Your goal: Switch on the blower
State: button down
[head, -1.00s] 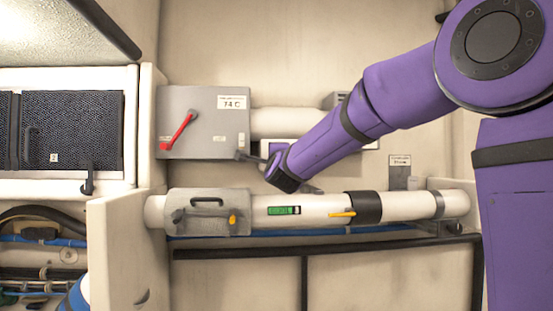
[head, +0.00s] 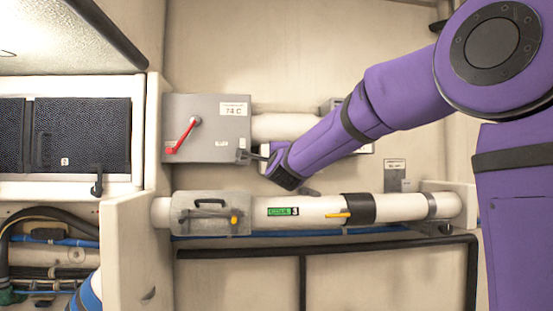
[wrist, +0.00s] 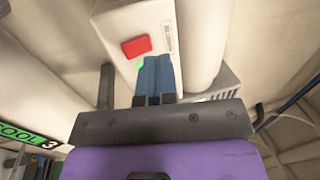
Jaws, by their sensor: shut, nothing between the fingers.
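In the wrist view, a pale box (wrist: 118,28) on the wall carries a red button (wrist: 136,46) and a small label. A bit of a green part (wrist: 140,65) shows just beside my fingertips, mostly hidden behind them. My gripper (wrist: 156,62) is shut and empty, its blue fingers right at the face of this box. I cannot tell whether they touch the green part. In the head view my purple wrist covers most of the pale box (head: 357,150). The words on its label are too small to read.
A grey box (head: 225,145) with a red lever (head: 183,135) and a 74 C label is left of my wrist. A dark mesh panel (head: 95,135) is at left.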

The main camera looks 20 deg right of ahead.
jog(key=s+a+r, duration=0.2)
jog(key=s+a, duration=0.1)
jog(key=s, duration=0.6)
jog(key=shift+s, duration=0.3)
jog(key=s+f+n+g+y, duration=0.3)
jog(key=s+f+n+g, duration=0.4)
jog(key=s, duration=0.8)
jog(key=s+f+n+g+y, duration=0.3)
jog(key=s+f+n+g, duration=0.4)
jog(key=s+f+n, duration=0.7)
notch_tip(320, 180, down, 4)
jog(key=s, duration=0.2)
jog(key=shift+s+f, duration=0.25)
jog(key=shift+s, duration=0.05)
